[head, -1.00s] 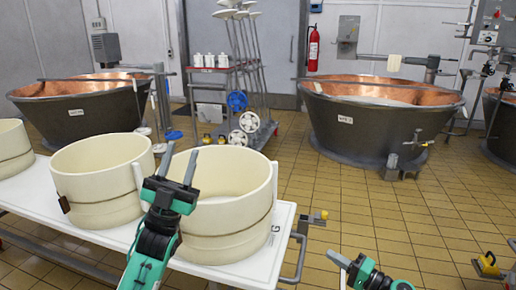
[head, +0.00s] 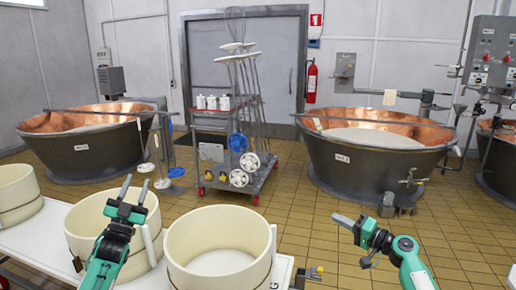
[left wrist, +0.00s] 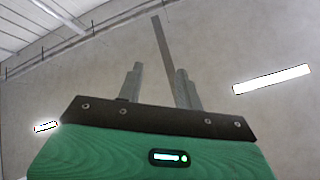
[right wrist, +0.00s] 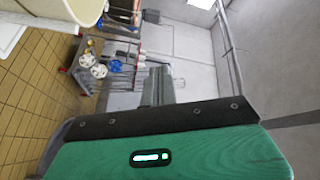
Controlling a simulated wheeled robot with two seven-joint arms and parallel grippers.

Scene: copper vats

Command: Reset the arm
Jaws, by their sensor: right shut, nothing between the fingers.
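My left gripper (head: 134,184) is raised in front of the cream tubs, pointing up, empty, with its two fingers apart. In the left wrist view the fingers (left wrist: 158,68) stand apart against the ceiling and wall. My right gripper (head: 337,218) is at the right of the tubs, above the tiled floor, pointing left in the head view. Its fingers are together with nothing between them; they also show closed in the right wrist view (right wrist: 158,72).
Cream tubs (head: 218,237) stand on a white table (head: 35,240) at the lower left. Copper vats (head: 80,150) (head: 375,165) are farther back left and right.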

